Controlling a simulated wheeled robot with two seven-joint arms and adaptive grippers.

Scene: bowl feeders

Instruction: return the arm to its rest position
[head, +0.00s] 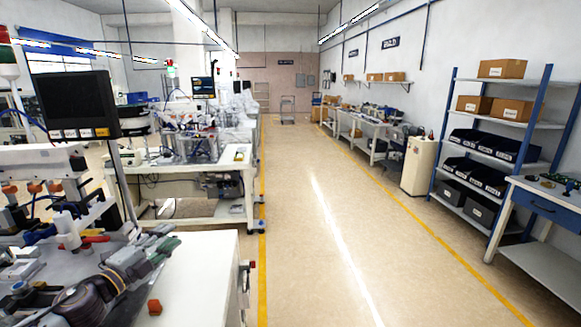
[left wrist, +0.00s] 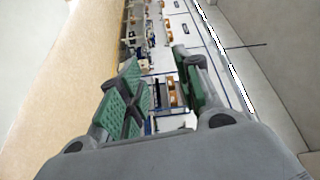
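My left gripper (head: 158,248) shows at the lower left of the head view, over the near white workbench (head: 205,275). Its arm comes in from the lower left corner. In the left wrist view the two green-padded fingers of the same gripper (left wrist: 160,85) stand apart, with only the distant room between them. It is open and holds nothing. My right arm and right gripper are not in view.
An orange part (head: 154,307) lies on the near bench beside my left arm. A dark monitor (head: 75,100) on a post and a machine with orange-tipped parts stand at left. The aisle floor (head: 320,220) is clear. Shelves (head: 490,150) stand at right.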

